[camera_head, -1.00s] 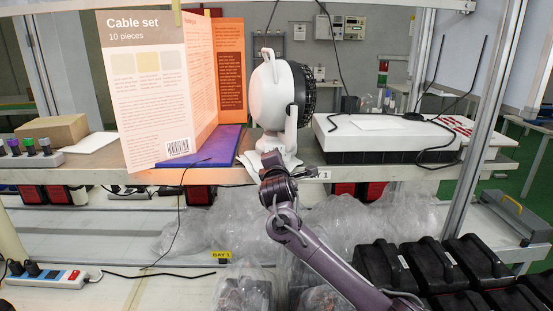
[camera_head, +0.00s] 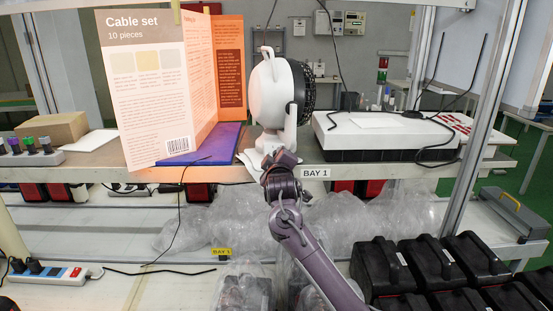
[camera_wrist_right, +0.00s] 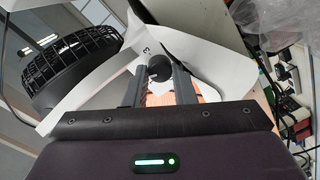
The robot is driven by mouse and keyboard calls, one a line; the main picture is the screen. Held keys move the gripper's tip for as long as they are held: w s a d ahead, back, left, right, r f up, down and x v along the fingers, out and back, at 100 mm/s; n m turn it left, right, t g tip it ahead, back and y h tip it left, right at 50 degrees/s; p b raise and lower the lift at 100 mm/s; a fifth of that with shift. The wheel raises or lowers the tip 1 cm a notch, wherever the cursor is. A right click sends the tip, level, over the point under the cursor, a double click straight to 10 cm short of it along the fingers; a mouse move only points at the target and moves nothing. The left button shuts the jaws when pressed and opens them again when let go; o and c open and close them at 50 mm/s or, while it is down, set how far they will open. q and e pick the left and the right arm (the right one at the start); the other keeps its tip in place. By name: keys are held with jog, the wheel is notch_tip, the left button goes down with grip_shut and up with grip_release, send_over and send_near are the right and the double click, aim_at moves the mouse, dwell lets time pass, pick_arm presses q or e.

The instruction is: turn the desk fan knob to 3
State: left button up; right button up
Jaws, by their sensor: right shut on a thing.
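The white desk fan (camera_head: 271,95) stands on the shelf, its black grille facing right. Its white base (camera_head: 262,140) is partly hidden behind my right gripper in the head view. My right gripper (camera_head: 275,158) reaches up to the front of the base. In the right wrist view the fan's round dark knob (camera_wrist_right: 159,67) sits at the tips of my right gripper (camera_wrist_right: 162,76), which is shut on it. A small mark like a 3 (camera_wrist_right: 147,50) shows on the white base beside the knob. The knob's pointer cannot be made out. My left gripper is out of view.
An orange and white cable set board (camera_head: 150,85) stands on a purple base (camera_head: 215,145) left of the fan. A white box (camera_head: 385,130) with a black cable lies to its right. Black cases (camera_head: 430,265) and clear plastic bags (camera_head: 350,225) are below the shelf.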

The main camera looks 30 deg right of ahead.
jog(key=shift+f+m+t+b, duration=0.2)
jog(key=shift+m+b, duration=0.45)
jog(key=shift+m, duration=2.6)
jog(key=shift+f+m+t+b, duration=0.15)
jog(key=shift+m+b, duration=0.45)
jog(key=shift+m, duration=2.65)
jog(key=o, duration=1)
jog(key=shift+s+r, duration=0.1)
jog(key=shift+r, duration=0.1)
jog(key=b+v, duration=0.2)
jog(key=v, duration=0.5)
jog(key=shift+s+a, duration=0.1)
jog(key=shift+s, duration=0.25)
